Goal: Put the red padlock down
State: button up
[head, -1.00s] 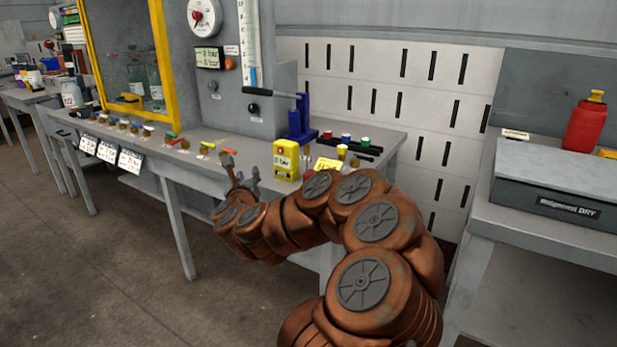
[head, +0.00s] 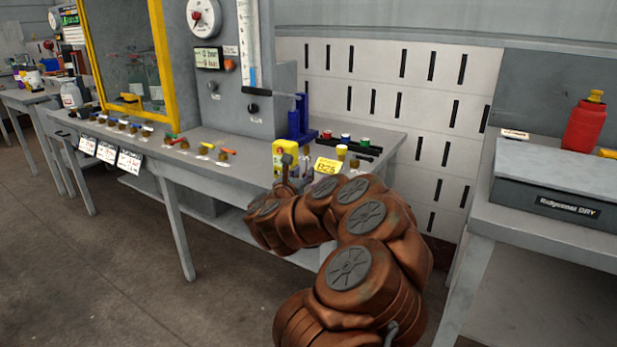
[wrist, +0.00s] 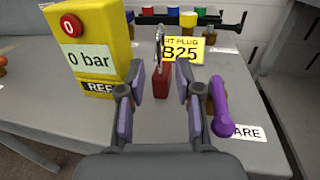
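The red padlock (wrist: 163,82) shows in the wrist view, upright with its metal shackle at the top. It appears to stand on the grey bench top (wrist: 245,88). My gripper (wrist: 160,92) is open, with one finger on each side of the padlock and a visible gap on both sides. In the head view my gripper (head: 290,172) is at the bench's front edge, in front of the yellow gauge box (head: 285,150). I cannot make out the padlock there.
The yellow box (wrist: 92,45) stands close to the left finger. A purple-handled valve (wrist: 220,108) is close to the right finger. Behind the padlock are a yellow "B25" sign (wrist: 183,49) and a dark rack with coloured caps (wrist: 190,18).

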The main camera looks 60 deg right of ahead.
jog(key=shift+x, duration=1.75)
grip_shut()
